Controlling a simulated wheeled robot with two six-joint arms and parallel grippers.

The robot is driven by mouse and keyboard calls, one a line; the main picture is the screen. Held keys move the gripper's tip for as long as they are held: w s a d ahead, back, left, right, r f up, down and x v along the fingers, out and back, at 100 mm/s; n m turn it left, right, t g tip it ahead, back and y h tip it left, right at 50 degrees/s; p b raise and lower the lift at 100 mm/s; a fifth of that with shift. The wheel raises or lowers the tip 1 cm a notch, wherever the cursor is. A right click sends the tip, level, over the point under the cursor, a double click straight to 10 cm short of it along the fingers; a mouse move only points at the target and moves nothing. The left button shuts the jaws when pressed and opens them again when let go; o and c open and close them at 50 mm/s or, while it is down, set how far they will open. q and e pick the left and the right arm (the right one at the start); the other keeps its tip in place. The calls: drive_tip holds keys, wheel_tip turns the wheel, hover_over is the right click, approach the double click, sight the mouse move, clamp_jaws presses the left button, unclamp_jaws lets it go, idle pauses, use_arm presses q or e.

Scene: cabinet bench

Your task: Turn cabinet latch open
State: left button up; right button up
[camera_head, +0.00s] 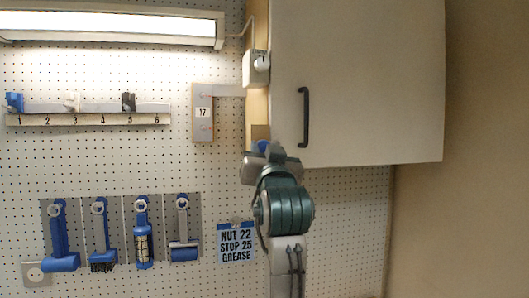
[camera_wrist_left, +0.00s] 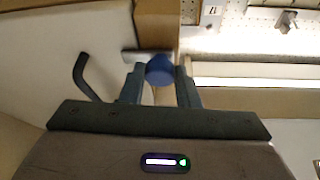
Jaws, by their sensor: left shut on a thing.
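The cabinet (camera_head: 360,80) hangs at the upper right with its pale door closed and a black handle (camera_head: 304,117) near the door's left edge. The latch's blue knob (camera_wrist_left: 160,70) is at the cabinet's lower left edge, with a short grey metal bar (camera_wrist_left: 140,55) at its far side. The blue knob also shows in the head view (camera_head: 263,146), partly hidden by my wrist. My left gripper (camera_wrist_left: 160,84) reaches up from below and is shut on the blue knob, one finger on each side. My right gripper is in neither view.
A pegboard to the left bears a numbered hook rail (camera_head: 88,120), a tag marked 17 (camera_head: 202,112), hanging blue-handled tools (camera_head: 100,235) and a blue-and-white sign (camera_head: 236,243). A white switch box (camera_head: 256,66) sits on the cabinet's left side. A wall stands at the right.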

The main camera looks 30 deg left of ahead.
use_arm(q)
drive_tip(key=shift+d+f+n+g+y+b, duration=0.15)
drive_tip(key=shift+n+g+y+b, duration=0.3)
drive_tip(key=shift+n+b, duration=0.55)
drive_tip(key=shift+w+d+r+n+g+y+b, duration=0.2)
drive_tip(key=shift+n+g+b, duration=1.25)
drive_tip(key=shift+n, duration=2.2)
drive_tip(key=shift+w+a+r+n+g+y+b, duration=0.25)
drive_tip(key=shift+n+g+b, duration=1.15)
drive_tip(key=shift+n, duration=2.3)
drive_tip(key=shift+s+d+r+n+g+y+b, duration=0.1)
drive_tip(key=shift+d+n+g+y+b, duration=0.2)
drive_tip(key=shift+n+g+b, duration=2.25)
drive_tip(key=n+t+p, duration=0.1)
drive_tip(key=n+p, duration=0.1)
drive_tip(key=p, duration=0.1)
drive_tip(key=shift+f, duration=0.1)
drive_tip(key=o, duration=1)
drive_tip(key=shift+c, duration=0.2)
